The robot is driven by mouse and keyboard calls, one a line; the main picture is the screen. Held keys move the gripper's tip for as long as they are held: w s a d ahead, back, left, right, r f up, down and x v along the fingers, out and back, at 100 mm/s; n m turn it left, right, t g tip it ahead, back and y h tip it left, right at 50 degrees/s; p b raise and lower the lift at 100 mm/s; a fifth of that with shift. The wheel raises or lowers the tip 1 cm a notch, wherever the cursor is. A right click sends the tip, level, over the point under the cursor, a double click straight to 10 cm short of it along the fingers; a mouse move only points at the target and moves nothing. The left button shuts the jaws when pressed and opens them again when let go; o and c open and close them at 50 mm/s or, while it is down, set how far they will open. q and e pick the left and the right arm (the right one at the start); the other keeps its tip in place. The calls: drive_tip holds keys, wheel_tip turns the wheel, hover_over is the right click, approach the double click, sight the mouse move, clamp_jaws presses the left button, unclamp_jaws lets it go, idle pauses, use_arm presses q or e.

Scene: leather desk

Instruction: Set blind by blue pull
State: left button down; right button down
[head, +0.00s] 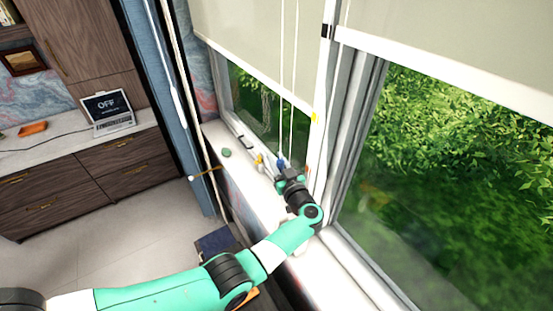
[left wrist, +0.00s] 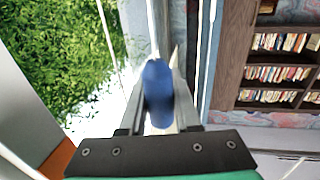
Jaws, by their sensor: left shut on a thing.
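The blue pull (head: 282,162) hangs on a thin cord in front of the left window in the head view. It also fills the middle of the left wrist view (left wrist: 158,92). My left gripper (head: 285,172) is shut on the blue pull, with a finger on each side of it. The left blind (head: 255,40) is partly lowered, its white bottom bar slanting across the upper window. A second blind (head: 460,45) covers the top of the right window. My right gripper is not in view.
A yellow pull (head: 259,160) hangs just left of the blue one. A small green object (head: 226,153) lies on the white sill (head: 225,137). Several cords hang near the window frame. A blue curtain (head: 172,100) hangs left, and a laptop (head: 108,110) stands on the cabinet.

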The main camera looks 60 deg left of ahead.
use_arm(q)
drive_tip(key=c, duration=0.6)
unclamp_jaws()
drive_tip(key=d, duration=0.3)
drive_tip(key=s+d, duration=0.1)
drive_tip(key=d, duration=0.7)
drive_tip(key=shift+s+d, duration=0.25)
drive_tip(key=shift+s, duration=0.1)
